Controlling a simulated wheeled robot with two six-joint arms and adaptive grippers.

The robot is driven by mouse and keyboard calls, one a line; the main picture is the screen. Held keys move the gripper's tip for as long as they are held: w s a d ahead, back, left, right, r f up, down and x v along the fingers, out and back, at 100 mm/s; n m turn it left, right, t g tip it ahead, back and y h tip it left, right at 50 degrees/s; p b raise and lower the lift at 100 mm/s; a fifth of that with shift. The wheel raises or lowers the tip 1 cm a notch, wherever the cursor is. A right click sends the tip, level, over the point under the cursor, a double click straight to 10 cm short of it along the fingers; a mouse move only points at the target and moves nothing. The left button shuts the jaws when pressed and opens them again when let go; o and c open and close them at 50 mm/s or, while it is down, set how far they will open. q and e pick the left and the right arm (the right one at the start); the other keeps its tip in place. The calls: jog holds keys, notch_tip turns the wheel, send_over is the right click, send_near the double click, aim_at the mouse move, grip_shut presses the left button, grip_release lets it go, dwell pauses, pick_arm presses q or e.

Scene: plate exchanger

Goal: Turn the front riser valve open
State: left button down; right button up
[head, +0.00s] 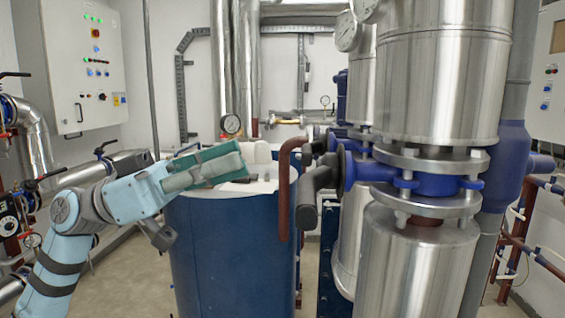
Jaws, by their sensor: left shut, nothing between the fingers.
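The front riser valve has a blue body (425,184) clamped between steel flanges on the front insulated riser. Its blue stem points left and ends in a dark grey handle (318,182) that bends downward. My left gripper (243,163), with teal and grey fingers, is shut and empty. It is above the blue tank's top, to the left of the handle and apart from it. The red-brown pipe shows between them in the picture. My right gripper is not in view.
A blue tank (232,255) stands below my left gripper. A bent red-brown pipe (284,190) rises at its right side. A second blue valve (350,138) sits behind the front one. A control cabinet (85,65) hangs at the left. Pipes with black levers line the left side.

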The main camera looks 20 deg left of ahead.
pick_arm(q)
jog(key=r+p+x, duration=0.1)
jog(key=p+x, duration=0.5)
jog(key=x, duration=0.2)
jog(key=f, duration=0.3)
jog(key=f+b, duration=0.1)
jog(key=f, duration=0.1)
jog(key=shift+w+a, duration=0.1)
jog(key=shift+a, duration=0.15)
jog(key=shift+d, duration=0.15)
